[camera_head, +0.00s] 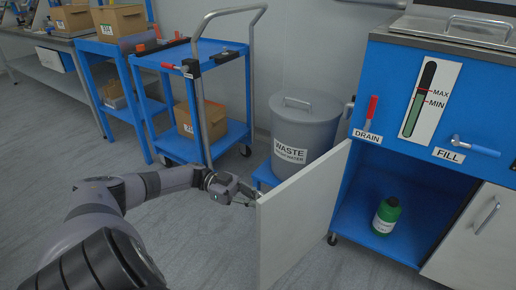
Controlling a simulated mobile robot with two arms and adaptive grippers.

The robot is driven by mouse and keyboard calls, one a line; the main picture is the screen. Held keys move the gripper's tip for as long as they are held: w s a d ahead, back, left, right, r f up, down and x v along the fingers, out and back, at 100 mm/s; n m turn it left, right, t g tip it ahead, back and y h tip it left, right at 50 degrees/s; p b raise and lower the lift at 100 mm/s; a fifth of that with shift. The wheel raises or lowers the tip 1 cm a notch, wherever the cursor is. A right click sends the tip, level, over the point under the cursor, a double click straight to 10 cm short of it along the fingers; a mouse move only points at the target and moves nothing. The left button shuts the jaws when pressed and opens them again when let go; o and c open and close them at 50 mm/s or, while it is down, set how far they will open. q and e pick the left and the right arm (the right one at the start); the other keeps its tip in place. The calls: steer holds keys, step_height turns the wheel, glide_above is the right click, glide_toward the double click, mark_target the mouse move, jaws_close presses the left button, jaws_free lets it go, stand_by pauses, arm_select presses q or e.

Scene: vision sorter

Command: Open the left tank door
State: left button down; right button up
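The left tank door (298,215) is a light grey panel. It stands swung out from the blue tank cabinet (400,65), so the left compartment is open to view. My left gripper (248,195) is at the door's outer free edge, on its left side. Its fingertips are small and partly hidden by the door, so I cannot tell whether they touch it or how far they are apart. The door's handle is not visible. A green bottle (386,216) stands inside the open compartment. My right gripper is out of view.
The right tank door (474,238), with a metal handle, is shut. A grey waste bin (304,130) stands behind the open door. A blue cart (222,132) with a box is further left. Grey floor (205,235) is clear between my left arm and the door.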

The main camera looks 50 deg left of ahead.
arm_select(q)
steer(key=shift+s+f, duration=0.1)
steer(key=shift+f, duration=0.05)
steer(key=c, duration=1.7)
jaws_free()
steer(key=v, duration=0.7)
steer(key=shift+a, duration=0.3)
steer(key=shift+s, duration=0.1)
